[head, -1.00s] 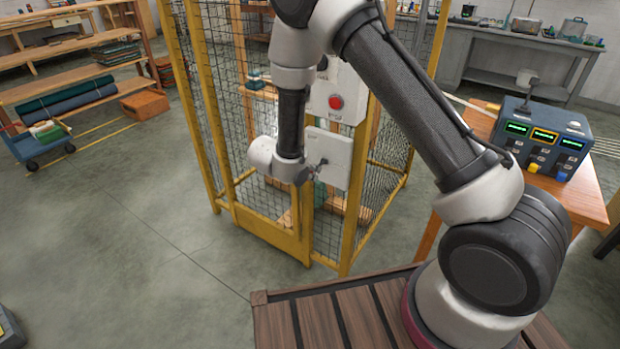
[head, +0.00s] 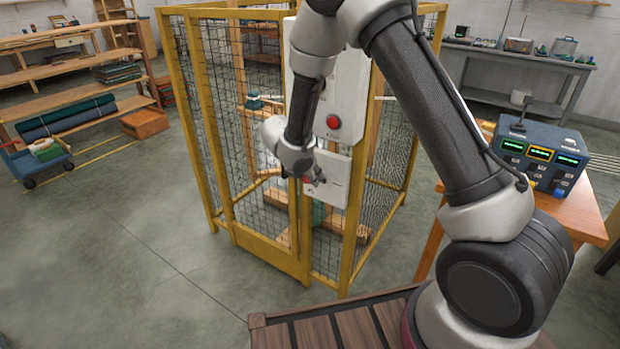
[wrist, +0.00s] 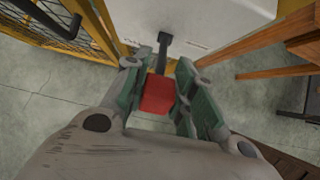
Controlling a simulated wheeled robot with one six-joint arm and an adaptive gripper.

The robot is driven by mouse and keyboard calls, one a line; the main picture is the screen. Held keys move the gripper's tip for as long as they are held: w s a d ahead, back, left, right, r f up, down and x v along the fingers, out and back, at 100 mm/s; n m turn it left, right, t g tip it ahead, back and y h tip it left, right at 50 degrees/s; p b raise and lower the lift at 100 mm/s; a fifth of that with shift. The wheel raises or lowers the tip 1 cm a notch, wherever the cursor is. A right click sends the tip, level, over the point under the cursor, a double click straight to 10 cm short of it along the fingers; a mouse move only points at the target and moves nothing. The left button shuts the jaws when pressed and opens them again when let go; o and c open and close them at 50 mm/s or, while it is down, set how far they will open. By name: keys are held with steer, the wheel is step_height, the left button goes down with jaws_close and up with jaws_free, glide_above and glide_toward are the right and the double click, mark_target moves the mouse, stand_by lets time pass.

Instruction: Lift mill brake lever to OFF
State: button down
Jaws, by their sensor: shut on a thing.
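The brake lever is a dark bar (wrist: 162,55) with a red grip (wrist: 158,94), standing out from a white box (head: 340,180) on the yellow mesh cage. My gripper (head: 316,181) is at the front of this box. In the wrist view my gripper's green fingers (wrist: 158,98) lie on both sides of the red grip and are shut on it. In the head view the lever is mostly hidden by my gripper. Any OFF marking is too small to read.
A white panel with a red button (head: 333,121) is above the box. The yellow cage (head: 270,252) stands around them. A wooden table (head: 575,212) with a blue console (head: 540,155) is at right. Open floor (head: 120,260) lies to the left.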

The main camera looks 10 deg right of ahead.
steer(key=shift+w+d+r, duration=0.1)
steer(key=c, duration=1.1)
jaws_free()
steer(key=shift+c, duration=0.2)
steer(key=v, duration=1.1)
steer(key=shift+r, duration=0.3)
steer(key=s+d+r+m+y, duration=0.1)
steer(key=s+d+r+m, duration=0.5)
steer(key=s+m, duration=0.3)
steer(key=s+d+r+m+y, duration=0.2)
steer(key=s+d+r+m, duration=0.5)
steer(key=s, duration=0.5)
steer(key=s+d+r+m+y, duration=0.2)
steer(key=s+d+r+m, duration=0.4)
steer(key=s+d+m, duration=0.4)
steer(key=shift+s+d+r+m+g, duration=0.3)
steer(key=shift+r+m, duration=0.1)
steer(key=shift+m, duration=0.1)
